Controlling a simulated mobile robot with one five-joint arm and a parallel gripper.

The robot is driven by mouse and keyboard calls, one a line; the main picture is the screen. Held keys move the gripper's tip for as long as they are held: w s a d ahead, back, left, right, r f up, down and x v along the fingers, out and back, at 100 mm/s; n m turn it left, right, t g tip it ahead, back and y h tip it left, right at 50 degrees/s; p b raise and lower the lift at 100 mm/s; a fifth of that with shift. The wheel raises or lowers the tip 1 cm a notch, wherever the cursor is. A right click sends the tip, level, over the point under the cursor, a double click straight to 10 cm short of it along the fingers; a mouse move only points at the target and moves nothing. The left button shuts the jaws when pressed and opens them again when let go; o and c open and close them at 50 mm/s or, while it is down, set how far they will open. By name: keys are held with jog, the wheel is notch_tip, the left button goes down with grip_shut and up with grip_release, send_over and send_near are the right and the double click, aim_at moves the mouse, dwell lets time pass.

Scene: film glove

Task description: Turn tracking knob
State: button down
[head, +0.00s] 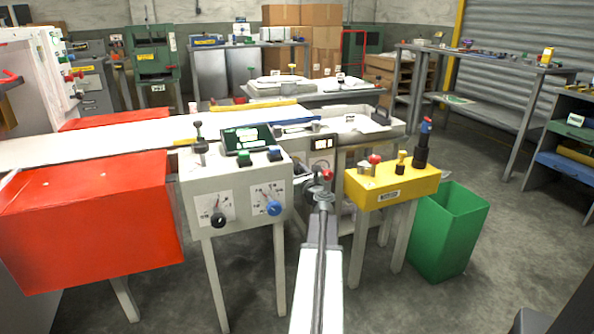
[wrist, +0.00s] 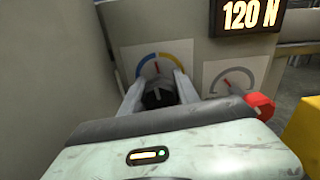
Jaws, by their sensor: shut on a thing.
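In the wrist view a black knob (wrist: 157,97) sits on a grey panel below a dial (wrist: 163,62) with a blue, yellow and red arc. The two pale fingers of my gripper (wrist: 160,88) stand on either side of the knob and are shut on it. The knob's lower part is hidden by the gripper body. In the head view my gripper (head: 310,186) is at the machine front, between the grey control box and the yellow box, and the held knob cannot be made out there.
A display (wrist: 249,14) reading 120 N is above right of the dial. A second grey dial (wrist: 232,80) and a red knob (wrist: 262,105) are close on the right. The grey control box (head: 237,192) and yellow button box (head: 392,185) flank my arm. A green bin (head: 448,232) stands right.

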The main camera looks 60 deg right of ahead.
jog(key=n, duration=0.2)
jog(key=shift+n, duration=0.4)
jog(key=c, duration=0.9)
grip_release()
jog(key=shift+s, duration=0.1)
jog(key=v, duration=0.7)
jog(key=shift+s+a, duration=0.25)
jog(key=shift+a, duration=0.05)
